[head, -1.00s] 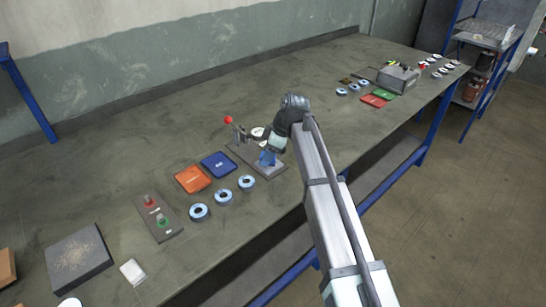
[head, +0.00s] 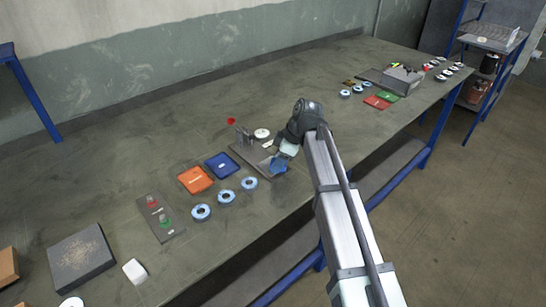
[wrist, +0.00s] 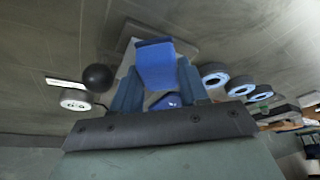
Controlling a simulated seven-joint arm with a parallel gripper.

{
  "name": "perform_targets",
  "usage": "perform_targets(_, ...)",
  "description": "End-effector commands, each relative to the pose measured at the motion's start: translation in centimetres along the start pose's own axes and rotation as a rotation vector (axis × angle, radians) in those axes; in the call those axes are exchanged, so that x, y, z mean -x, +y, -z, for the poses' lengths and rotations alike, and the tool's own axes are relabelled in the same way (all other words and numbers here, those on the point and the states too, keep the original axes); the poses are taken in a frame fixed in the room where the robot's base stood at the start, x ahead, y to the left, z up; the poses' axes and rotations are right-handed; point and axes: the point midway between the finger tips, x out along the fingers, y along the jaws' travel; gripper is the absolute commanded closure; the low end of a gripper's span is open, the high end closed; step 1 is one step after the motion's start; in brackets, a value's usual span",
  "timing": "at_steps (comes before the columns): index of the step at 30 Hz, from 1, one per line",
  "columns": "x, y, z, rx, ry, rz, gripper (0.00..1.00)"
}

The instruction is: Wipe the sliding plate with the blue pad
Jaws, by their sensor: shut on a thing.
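The blue pad (head: 279,165) is between the fingers of my gripper (head: 281,155), at the right end of a dark grey fixture base (head: 243,157) on the bench. In the wrist view the pad (wrist: 155,62) stands out past my shut gripper (wrist: 157,85), above a light grey plate (wrist: 128,57), which I take to be the sliding plate. My gripper hides much of that plate in the head view. I cannot tell whether the pad touches it. A red-knobbed lever (head: 231,121) rises at the fixture's left, near a white disc (head: 262,133).
Orange (head: 195,180) and blue (head: 221,165) trays and several blue-ringed discs (head: 227,197) lie left of the fixture. Further left are a button panel (head: 160,217), a dark block (head: 81,257) and a white block (head: 135,271). The bench behind the fixture is clear.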

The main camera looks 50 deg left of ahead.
Motion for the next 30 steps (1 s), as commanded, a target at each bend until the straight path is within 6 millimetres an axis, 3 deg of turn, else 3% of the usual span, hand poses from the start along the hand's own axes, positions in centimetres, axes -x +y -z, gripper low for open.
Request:
perform_targets(2, 0.2, -0.7, -0.6, 0.000, -0.001, 0.001, 0.89)
perform_targets(4, -0.1, -1.2, 0.0, 0.002, -0.001, 0.001, 0.89)
perform_targets(27, -2.2, 3.8, 5.2, 0.002, 0.000, 0.001, 0.89)
perform_targets(30, -1.8, 2.6, 4.1, 0.000, 0.000, 0.000, 0.89)
